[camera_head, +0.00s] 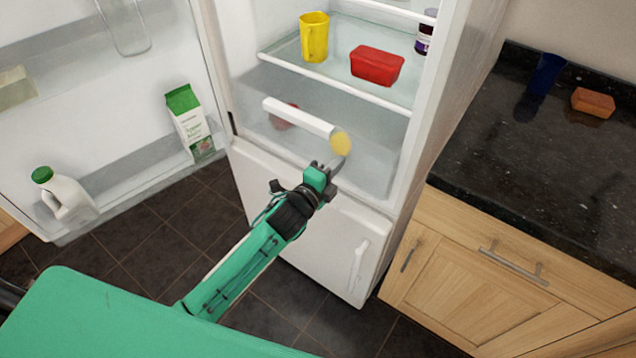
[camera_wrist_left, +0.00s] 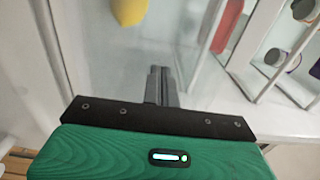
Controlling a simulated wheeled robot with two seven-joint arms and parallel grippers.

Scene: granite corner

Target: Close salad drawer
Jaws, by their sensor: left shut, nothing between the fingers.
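The salad drawer (camera_head: 300,118) sits low in the open fridge, with a white bar across its front and clear walls. A yellow round item (camera_head: 341,143) shows at the bar's right end, and a red round item (camera_head: 284,115) lies partly hidden behind the bar. How far the drawer stands out is hard to tell. My left gripper (camera_head: 337,162) is shut and empty, just below the yellow item at the drawer's right side. In the left wrist view its fingers (camera_wrist_left: 162,84) are together, with the yellow item (camera_wrist_left: 129,10) ahead. My right gripper is out of view.
Above, a shelf holds a yellow mug (camera_head: 314,38), a red box (camera_head: 377,66) and a dark jar (camera_head: 425,35). The open fridge door at left carries a milk jug (camera_head: 66,196) and a carton (camera_head: 190,122). A black counter (camera_head: 530,150) stands right of the fridge.

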